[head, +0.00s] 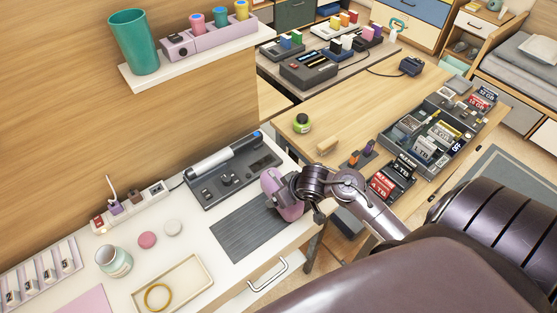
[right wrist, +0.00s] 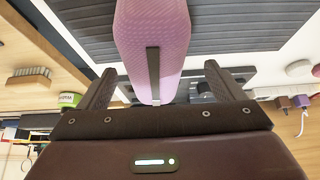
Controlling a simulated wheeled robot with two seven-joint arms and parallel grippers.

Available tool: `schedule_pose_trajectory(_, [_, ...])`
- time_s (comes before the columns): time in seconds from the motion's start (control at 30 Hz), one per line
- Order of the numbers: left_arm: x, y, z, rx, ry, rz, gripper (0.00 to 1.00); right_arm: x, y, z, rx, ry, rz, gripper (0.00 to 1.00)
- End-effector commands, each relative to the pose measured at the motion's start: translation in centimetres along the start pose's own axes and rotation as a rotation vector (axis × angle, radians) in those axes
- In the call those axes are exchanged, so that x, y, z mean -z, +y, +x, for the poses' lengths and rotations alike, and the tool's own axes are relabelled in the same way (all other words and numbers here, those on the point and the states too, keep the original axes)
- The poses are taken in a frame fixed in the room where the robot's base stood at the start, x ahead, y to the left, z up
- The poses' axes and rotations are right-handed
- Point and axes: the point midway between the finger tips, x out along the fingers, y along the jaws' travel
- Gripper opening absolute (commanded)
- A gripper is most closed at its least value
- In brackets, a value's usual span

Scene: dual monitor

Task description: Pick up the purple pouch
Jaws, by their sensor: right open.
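The purple pouch (head: 270,182) is a rounded pink-purple case at the far right end of the grey ribbed mat (head: 238,232) on the white desk. My right gripper (head: 288,192) is at the pouch, partly hiding it. In the right wrist view, the pouch (right wrist: 153,40) with its dark strap reaches in between the two fingers of the open right gripper (right wrist: 158,68). A gap shows on both sides, and I cannot tell whether either finger touches it. My left gripper is not in view.
A grey device with a white cylinder (head: 210,155) lies behind the mat. Two round pucks (head: 147,240), a jar (head: 113,261) and a tray with a ring (head: 190,277) stand to the left. A wooden table (head: 350,110) with boxed drives adjoins at right.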

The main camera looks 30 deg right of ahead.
Motion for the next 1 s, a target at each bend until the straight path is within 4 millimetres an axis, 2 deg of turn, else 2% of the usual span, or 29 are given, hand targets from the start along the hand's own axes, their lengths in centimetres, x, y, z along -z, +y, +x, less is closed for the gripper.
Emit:
schedule_pose_trajectory(0.03, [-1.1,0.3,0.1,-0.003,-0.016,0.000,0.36,0.0,0.1,0.6,0.000,-0.001,-0.001,0.88])
schedule_pose_trajectory(0.1, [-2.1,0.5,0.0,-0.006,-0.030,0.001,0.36,0.2,0.4,1.4,-0.001,0.001,0.000,0.88])
schedule_pose_trajectory(0.2, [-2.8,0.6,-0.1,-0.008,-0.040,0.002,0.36,0.4,0.8,2.9,-0.001,0.000,0.000,0.88])
schedule_pose_trajectory(0.4, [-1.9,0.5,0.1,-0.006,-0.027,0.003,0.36,0.4,0.8,5.2,0.000,0.001,0.000,0.88])
schedule_pose_trajectory(0.53, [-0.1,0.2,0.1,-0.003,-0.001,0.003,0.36,0.3,0.8,5.4,-0.001,0.001,-0.001,0.88])
schedule_pose_trajectory(0.63, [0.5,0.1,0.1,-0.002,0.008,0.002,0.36,0.3,0.8,5.4,0.000,0.001,-0.001,0.88])
schedule_pose_trajectory(0.93, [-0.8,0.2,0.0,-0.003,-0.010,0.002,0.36,0.3,0.8,5.5,0.000,0.000,0.000,0.88])
schedule_pose_trajectory(1.0, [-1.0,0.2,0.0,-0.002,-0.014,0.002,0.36,0.3,0.8,5.5,0.000,0.001,0.000,0.79])
